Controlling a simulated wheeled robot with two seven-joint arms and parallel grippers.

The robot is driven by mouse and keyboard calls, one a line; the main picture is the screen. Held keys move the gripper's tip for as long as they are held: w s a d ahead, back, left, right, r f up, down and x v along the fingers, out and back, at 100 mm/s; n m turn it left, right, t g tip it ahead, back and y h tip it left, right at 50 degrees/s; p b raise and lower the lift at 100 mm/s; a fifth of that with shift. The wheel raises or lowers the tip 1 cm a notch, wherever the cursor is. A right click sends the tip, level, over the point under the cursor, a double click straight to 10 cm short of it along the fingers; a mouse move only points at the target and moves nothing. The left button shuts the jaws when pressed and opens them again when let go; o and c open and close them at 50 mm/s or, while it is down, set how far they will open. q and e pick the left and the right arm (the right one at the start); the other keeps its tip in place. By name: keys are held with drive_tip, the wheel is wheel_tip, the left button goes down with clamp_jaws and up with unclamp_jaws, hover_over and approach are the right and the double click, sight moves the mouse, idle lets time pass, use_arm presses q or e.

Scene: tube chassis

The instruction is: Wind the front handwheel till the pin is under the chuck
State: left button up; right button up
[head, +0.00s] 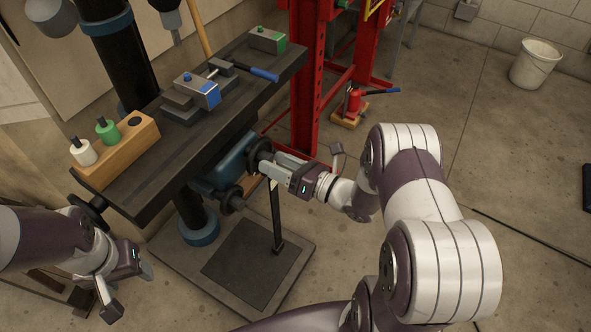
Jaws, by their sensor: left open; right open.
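A dark work table (150,178) on a black column carries a grey vise (190,98) with a blue jaw face. A small blue stub (187,76) stands on the vise; I cannot tell for sure that it is the pin. A grey spindle end, perhaps the chuck (170,18), hangs at the top edge, left of and above the vise. A black handwheel (260,153) is at the table's right side. My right gripper (268,165) is open, its fingers at that wheel; contact is unclear. Another dark wheel (232,200) sits below. My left gripper (130,292) is open and empty, low at left.
A third handwheel (88,211) is at the table's left end. A wooden block (122,150) with white and green handled pieces and a green-faced block (267,40) are on the table. A red frame (308,80) and red jack (354,102) stand behind.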

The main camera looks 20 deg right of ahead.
drive_tip(key=v, duration=1.1)
drive_tip(key=shift+s+d+p, duration=0.25)
drive_tip(key=shift+s+p, duration=0.1)
drive_tip(key=shift+p, duration=0.05)
